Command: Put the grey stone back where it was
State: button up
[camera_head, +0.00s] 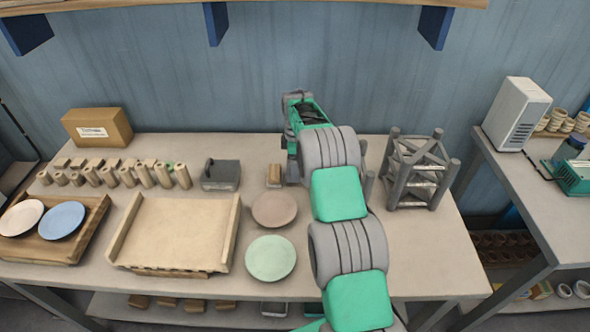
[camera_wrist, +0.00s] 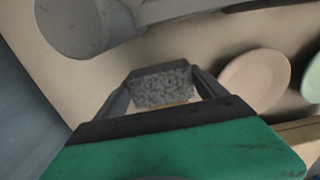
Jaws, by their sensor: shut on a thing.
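In the wrist view, a rough, speckled grey stone (camera_wrist: 163,88) sits between the two fingers of my gripper (camera_wrist: 165,84), which is shut on it. A light wooden edge shows just beyond the stone; I cannot tell whether they touch. In the head view, my gripper (camera_head: 292,172) points down near the back of the table, right beside a small wooden block (camera_head: 274,177). The stone cannot be made out there, and my arm covers part of that area.
A pink plate (camera_head: 275,209) and a green plate (camera_head: 270,257) lie in front of the gripper. A dark grey box (camera_head: 221,175), a row of wooden pegs (camera_head: 130,175) and a wooden tray (camera_head: 180,232) stand left. A grey frame (camera_head: 418,165) stands right.

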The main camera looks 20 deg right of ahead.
jog(key=shift+f, duration=1.5)
jog(key=shift+f, duration=0.1)
jog(key=o, duration=1.5)
notch_tip(320, 180, up, 13)
jog(key=shift+s+a+f+b, duration=0.1)
jog(key=shift+a+f+b, duration=0.1)
jog(key=shift+b, duration=0.8)
jog(key=s+a+r+m+t, duration=0.1)
jog(key=s+a+r+m, duration=0.35)
jog(key=s+r, duration=0.35)
jog(key=s+a+r+m+t, duration=0.1)
jog(key=s+a+r+m, duration=0.2)
jog(key=s+a+r, duration=0.5)
jog(key=s+f+m, duration=0.2)
jog(key=s, duration=0.3)
jog(key=s+a+f+m+t, duration=0.1)
jog(key=s+f, duration=0.2)
jog(key=s, duration=0.3)
jog(key=s+f+m+t, duration=0.1)
jog(key=s+f+m, duration=0.1)
jog(key=s, duration=0.4)
jog(key=shift+s+a+f+m, duration=0.1)
jog(key=shift+a+f+m, duration=0.15)
jog(key=shift+f+m, duration=0.1)
